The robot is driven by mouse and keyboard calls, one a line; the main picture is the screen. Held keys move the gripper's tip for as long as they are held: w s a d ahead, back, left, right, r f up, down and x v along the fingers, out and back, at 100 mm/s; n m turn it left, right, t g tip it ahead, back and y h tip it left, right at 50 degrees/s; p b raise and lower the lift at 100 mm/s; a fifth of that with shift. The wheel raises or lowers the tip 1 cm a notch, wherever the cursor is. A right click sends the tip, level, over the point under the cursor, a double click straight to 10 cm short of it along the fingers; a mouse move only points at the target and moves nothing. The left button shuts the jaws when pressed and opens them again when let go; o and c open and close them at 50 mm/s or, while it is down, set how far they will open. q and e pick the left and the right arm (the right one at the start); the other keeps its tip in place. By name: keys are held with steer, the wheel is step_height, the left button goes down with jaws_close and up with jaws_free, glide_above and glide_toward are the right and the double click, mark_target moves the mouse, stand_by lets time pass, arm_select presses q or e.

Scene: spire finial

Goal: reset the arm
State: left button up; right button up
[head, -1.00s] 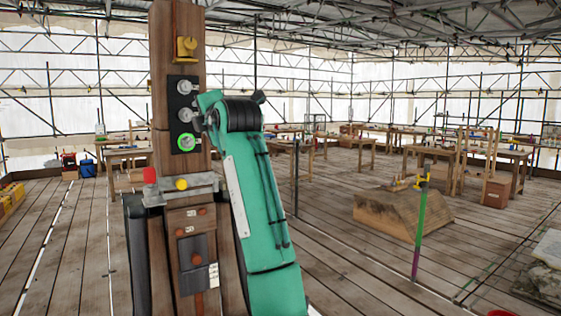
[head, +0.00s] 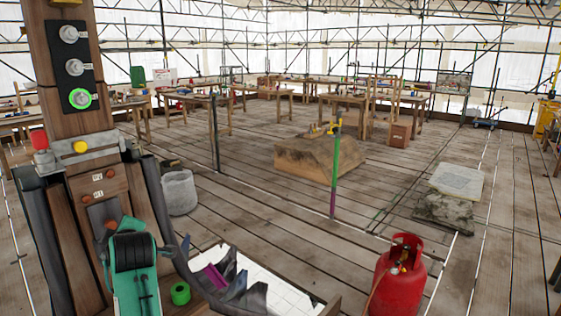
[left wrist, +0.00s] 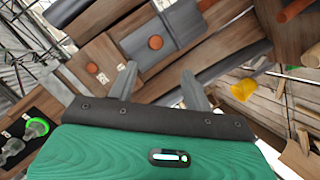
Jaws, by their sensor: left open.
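My left arm's green link (head: 135,290) with its dark round joint stands low in front of the wooden post in the head view. My left gripper (left wrist: 158,72) shows in the left wrist view with its two grey fingers apart and nothing between them. Its fingers point toward the post's lower part, where a grey plate (left wrist: 160,22) has an orange-red knob. In the head view the fingers cannot be made out clearly. The wooden post (head: 78,125) carries a black panel with two silver knobs and one green-ringed knob (head: 80,98). My right gripper is in neither view.
Right of my arm are a green tape roll (head: 180,293) and a white-topped surface (head: 262,285) with dark and purple pieces. A red gas bottle (head: 399,280) stands at the front right. A grey bucket (head: 179,192) is behind. The plank floor beyond is largely open.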

arm_select(q)
steer(key=s+d+f+m+g+h, duration=0.1)
steer(key=s+d+f+m, duration=0.1)
steer(key=s+f+m, duration=0.35)
steer(key=s+d+f+m+g+h, duration=0.1)
steer(key=s+d+f+m+h, duration=0.1)
steer(key=s+f, duration=0.55)
steer(key=s+d+f+m+h, duration=0.1)
steer(key=s+d+f+m, duration=0.25)
steer(key=f, duration=0.55)
steer(key=s+d+f+m+g+h, duration=0.2)
steer(key=s+d+f+m, duration=0.1)
steer(key=s, duration=0.5)
steer(key=s+d+f+m+g+h, duration=0.1)
steer(key=s+d+f+m, duration=0.2)
steer(key=s, duration=0.5)
steer(key=s+d+f+m+g+h, duration=0.2)
steer(key=s+f+m, duration=0.1)
steer(key=s, duration=0.4)
step_height(320, 180, down, 31)
steer(key=g, duration=0.1)
steer(key=s+a+f+g, duration=0.1)
steer(key=s+a+f, duration=0.2)
steer(key=s+f, duration=1.6)
steer(key=shift+s+g, duration=0.25)
steer(key=shift+g, duration=0.05)
steer(key=shift+a+f, duration=0.1)
